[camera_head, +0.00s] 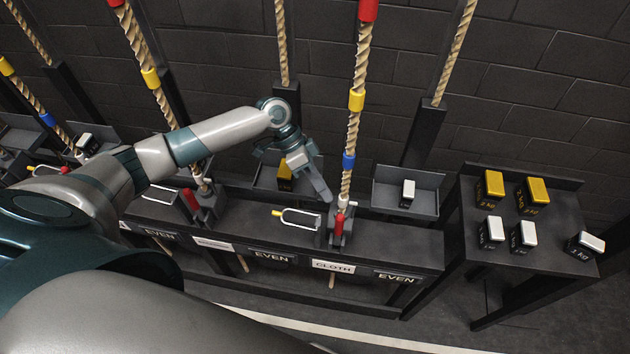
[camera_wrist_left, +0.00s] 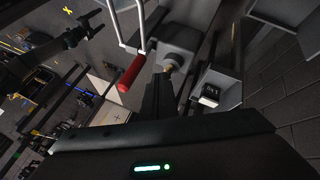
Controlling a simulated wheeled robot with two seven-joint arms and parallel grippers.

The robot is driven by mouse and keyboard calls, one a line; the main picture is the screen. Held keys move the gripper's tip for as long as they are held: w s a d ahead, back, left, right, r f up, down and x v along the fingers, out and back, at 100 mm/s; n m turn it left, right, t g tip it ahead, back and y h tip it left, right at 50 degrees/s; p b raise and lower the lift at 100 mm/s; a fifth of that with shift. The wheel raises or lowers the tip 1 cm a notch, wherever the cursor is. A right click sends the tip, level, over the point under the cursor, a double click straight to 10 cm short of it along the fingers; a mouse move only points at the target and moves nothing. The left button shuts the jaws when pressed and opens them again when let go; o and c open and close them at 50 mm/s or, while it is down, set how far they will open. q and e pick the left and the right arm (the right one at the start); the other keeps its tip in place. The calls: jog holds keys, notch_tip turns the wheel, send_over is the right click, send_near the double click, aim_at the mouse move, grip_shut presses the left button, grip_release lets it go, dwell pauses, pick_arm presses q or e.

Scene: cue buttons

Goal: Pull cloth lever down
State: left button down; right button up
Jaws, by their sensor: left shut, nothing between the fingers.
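The cloth lever has a red handle (camera_head: 340,222) and a white metal frame (camera_head: 300,218), above the white "CLOTH" label (camera_head: 333,266) on the dark rail. A rope (camera_head: 346,185) with red, yellow and blue bands rises from its base. My left gripper (camera_head: 326,195) is shut and empty, pointing down just above and left of the red handle. In the left wrist view, the red handle (camera_wrist_left: 131,73) and white frame (camera_wrist_left: 127,25) lie left of my shut fingers (camera_wrist_left: 164,82). I cannot tell whether the fingers touch the lever's base.
Another lever with a red handle (camera_head: 190,200) stands to the left on the same rail. A grey tray (camera_head: 425,205) holding a white-topped weight is right of the cloth rope. A dark table (camera_head: 540,225) with several yellow and white weights stands at the right.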

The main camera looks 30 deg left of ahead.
aim_at(338, 232)
pick_arm(q)
jog(key=s+d+p, duration=0.1)
jog(key=s+d, duration=0.2)
jog(key=shift+d+f+p, duration=0.25)
jog(key=shift+f+p, duration=0.1)
jog(key=shift+f, duration=0.05)
